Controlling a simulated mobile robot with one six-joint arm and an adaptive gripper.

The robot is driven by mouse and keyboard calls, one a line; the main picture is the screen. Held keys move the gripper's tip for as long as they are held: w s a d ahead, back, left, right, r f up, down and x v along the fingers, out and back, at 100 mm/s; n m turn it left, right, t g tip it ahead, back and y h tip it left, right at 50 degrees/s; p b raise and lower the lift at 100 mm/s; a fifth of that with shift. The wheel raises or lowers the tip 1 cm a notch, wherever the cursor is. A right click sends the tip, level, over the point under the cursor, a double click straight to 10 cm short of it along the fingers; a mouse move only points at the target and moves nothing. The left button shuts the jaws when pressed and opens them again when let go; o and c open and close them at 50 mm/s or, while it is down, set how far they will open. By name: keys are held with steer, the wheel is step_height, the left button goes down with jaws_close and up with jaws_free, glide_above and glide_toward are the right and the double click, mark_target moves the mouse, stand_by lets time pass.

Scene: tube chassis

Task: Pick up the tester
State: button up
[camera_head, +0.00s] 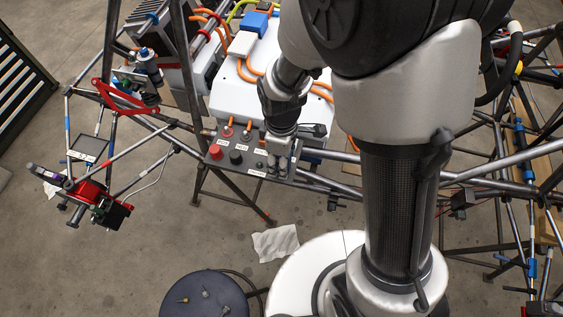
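My gripper (279,166) points down at the right end of a dark control panel (236,160). Its fingers look close to the panel, but I cannot tell whether they touch it. Whether they are open, shut or holding something is too small to tell. I cannot pick out the tester for certain. A small dark device with a purple end (44,172) lies at the far left on the tube frame. A small dark item (318,130) shows just right of my gripper. My arm hides much of the middle and right.
The panel has a red knob (215,152) and a black knob (236,157). Behind it stands a white box (235,95) with orange cables. Chassis tubes run on both sides. A round dark stool (205,296) with small parts and a white paper (276,243) are below.

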steer(key=shift+f, duration=0.25)
steer(key=shift+c, duration=0.4)
steer(key=shift+r, duration=0.1)
jaws_close()
